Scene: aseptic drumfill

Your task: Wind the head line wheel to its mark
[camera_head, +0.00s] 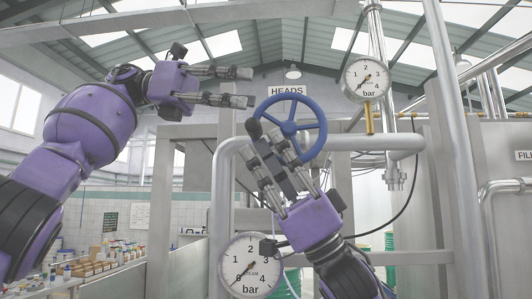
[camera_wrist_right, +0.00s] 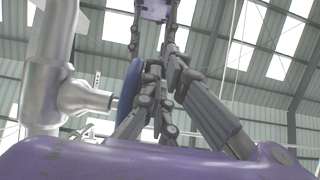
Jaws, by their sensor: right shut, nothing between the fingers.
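My left gripper (camera_head: 250,87) is open and empty, in the air up and left of the wheel.
A pressure gauge (camera_head: 366,78) on a brass stem stands right of the wheel. Steel pipes (camera_head: 385,142) run around the wheel. A bench with bottles and boxes (camera_head: 95,266) is at lower left.

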